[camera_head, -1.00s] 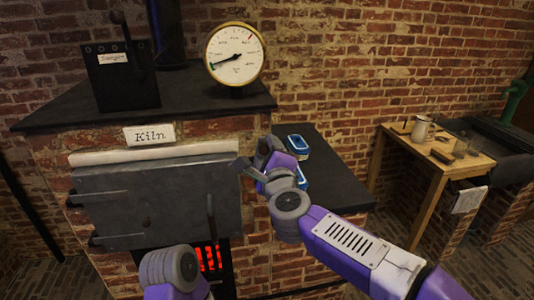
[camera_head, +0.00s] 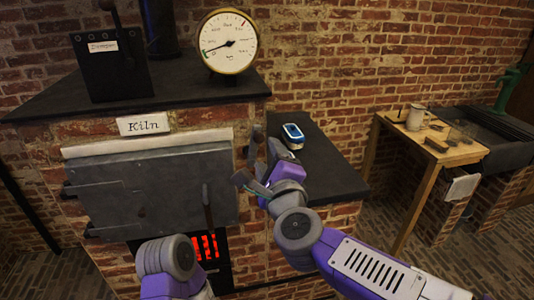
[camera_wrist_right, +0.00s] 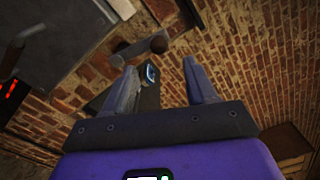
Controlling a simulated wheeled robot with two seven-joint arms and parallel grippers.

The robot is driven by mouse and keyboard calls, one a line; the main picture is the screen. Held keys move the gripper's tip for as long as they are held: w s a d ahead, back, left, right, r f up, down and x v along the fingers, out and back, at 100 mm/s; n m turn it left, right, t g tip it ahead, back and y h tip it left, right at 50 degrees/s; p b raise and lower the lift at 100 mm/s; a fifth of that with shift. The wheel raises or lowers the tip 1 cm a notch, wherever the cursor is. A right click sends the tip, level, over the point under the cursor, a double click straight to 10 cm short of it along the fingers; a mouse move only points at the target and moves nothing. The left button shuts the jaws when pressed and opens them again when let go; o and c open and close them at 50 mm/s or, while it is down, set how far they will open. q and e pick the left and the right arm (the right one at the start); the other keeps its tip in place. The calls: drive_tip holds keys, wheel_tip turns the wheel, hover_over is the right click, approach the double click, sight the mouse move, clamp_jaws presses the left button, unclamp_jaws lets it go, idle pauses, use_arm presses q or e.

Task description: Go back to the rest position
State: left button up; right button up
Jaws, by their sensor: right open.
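My right gripper (camera_head: 248,186) is in front of the brickwork just right of the closed grey kiln door (camera_head: 160,190). In the right wrist view the jaws (camera_wrist_right: 160,68) are apart with nothing between them. A small blue-and-white object (camera_head: 292,135) stands on the dark side ledge (camera_head: 335,178) behind the right arm; it also shows far beyond the jaws in the right wrist view (camera_wrist_right: 151,73). My left arm shows only as a link at the bottom of the head view; its gripper is not seen.
The brick kiln carries a "Kiln" sign (camera_head: 145,123), a round gauge (camera_head: 228,42) and a black damper box (camera_head: 112,65). Red glow shows at the grate (camera_head: 206,247). A wooden table (camera_head: 425,148) with a mug (camera_head: 416,117) stands at right, beside a dark sink.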

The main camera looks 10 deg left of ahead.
drive_tip(key=shift+f, duration=0.1)
drive_tip(key=w+d+f+n+g+h+p, duration=0.1)
drive_tip(key=w+d+f+n+g, duration=0.15)
drive_tip(key=f, duration=0.75)
drive_tip(key=w+d+f+n+g+h+p, duration=0.1)
drive_tip(key=w+d+f+n, duration=0.2)
drive_tip(key=f, duration=0.7)
drive_tip(key=s+d+f+n+g+h+p, duration=0.1)
drive_tip(key=d+f+n+g, duration=0.15)
drive_tip(key=f, duration=0.65)
drive_tip(key=s+d+f+n+g, duration=0.15)
drive_tip(key=d+f, duration=0.25)
drive_tip(key=f, duration=0.5)
drive_tip(key=s+d+f+n+g+p, duration=0.1)
drive_tip(key=s+d+f+n+g, duration=0.2)
drive_tip(key=s+f, duration=0.6)
drive_tip(key=s+d+f+n+g+p, duration=0.1)
drive_tip(key=s+d+f+n+g, duration=0.2)
drive_tip(key=s+f, duration=0.7)
drive_tip(key=s+d+g, duration=0.2)
drive_tip(key=s, duration=0.3)
drive_tip(key=shift+s+d, duration=0.25)
drive_tip(key=shift+s, duration=0.15)
drive_tip(key=shift+w, duration=0.1)
